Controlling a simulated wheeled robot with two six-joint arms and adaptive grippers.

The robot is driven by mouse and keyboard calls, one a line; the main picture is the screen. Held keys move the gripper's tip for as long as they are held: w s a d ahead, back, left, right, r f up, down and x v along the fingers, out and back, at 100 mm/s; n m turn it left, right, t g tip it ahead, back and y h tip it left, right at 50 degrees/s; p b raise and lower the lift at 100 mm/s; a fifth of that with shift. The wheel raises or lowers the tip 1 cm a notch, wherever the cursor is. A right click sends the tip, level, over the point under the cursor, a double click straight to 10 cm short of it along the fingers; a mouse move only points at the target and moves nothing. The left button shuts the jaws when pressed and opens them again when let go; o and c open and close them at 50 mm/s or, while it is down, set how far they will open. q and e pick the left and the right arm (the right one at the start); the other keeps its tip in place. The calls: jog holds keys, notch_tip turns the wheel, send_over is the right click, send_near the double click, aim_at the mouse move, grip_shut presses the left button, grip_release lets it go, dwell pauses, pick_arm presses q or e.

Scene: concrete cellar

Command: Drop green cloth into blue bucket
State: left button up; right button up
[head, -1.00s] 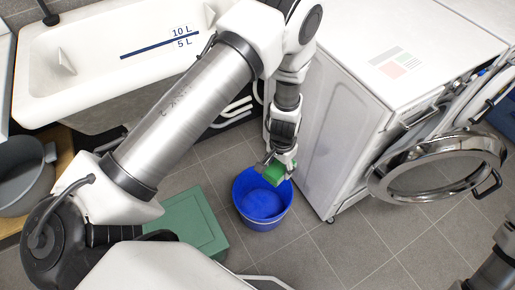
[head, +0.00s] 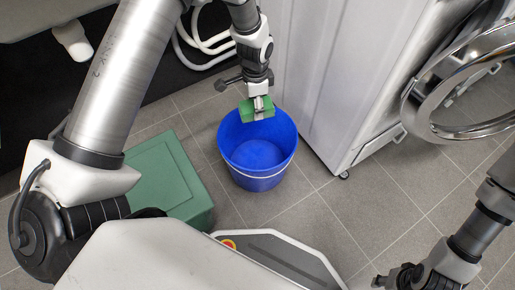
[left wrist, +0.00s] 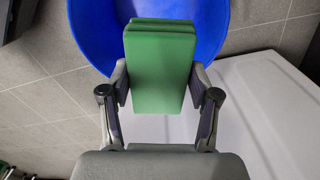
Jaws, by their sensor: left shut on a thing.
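The green cloth (head: 257,109) is a small folded block. My left gripper (head: 258,100) is shut on it and holds it over the far rim of the blue bucket (head: 258,182). In the left wrist view the cloth (left wrist: 160,70) sits between both fingers (left wrist: 160,95), with the blue bucket (left wrist: 82,25) behind it. The bucket stands upright on the tiled floor and its visible inside is empty. My right gripper (head: 395,279) is at the lower right, away from the bucket; its fingers are too small and dark to read.
A white washing machine (head: 325,90) with its round door (head: 440,115) open stands right of the bucket. A green box (head: 170,175) is on the floor to the left. White hoses (head: 205,45) lie behind. Grey floor (head: 350,215) is clear in front of the machine.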

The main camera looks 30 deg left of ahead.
pick_arm(q)
notch_tip(320, 180, down, 5)
jog(key=b, duration=0.5)
jog(key=o, duration=1.2)
notch_tip(320, 180, up, 12)
jog(key=shift+r, duration=0.1)
